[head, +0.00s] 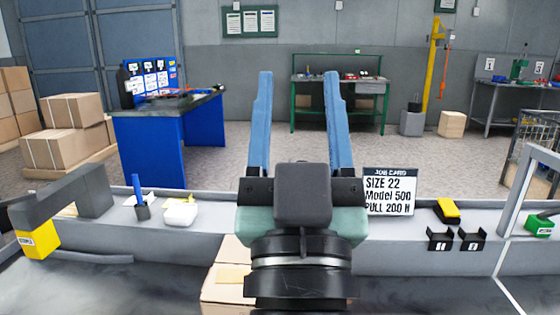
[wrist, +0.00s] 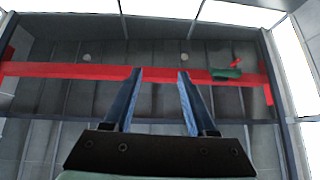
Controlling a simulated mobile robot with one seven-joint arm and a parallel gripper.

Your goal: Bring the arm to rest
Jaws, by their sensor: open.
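My gripper (head: 297,85) stands upright in the middle of the head view, its two blue fingers wide apart with nothing between them. It is raised in front of the workbench (head: 390,262), and part of the bench is hidden behind it. In the wrist view my gripper (wrist: 159,73) also shows open and empty. That view looks up at the ceiling and a red beam (wrist: 60,70) with a green hoist-like object (wrist: 227,74) on it.
On the bench are a job card (head: 389,192), a yellow-and-black tool (head: 447,210), black holders (head: 440,240), a green item (head: 539,225), a white container (head: 181,212) and a pen cup (head: 142,211). A yellow-ended grey fixture (head: 38,240) stands left.

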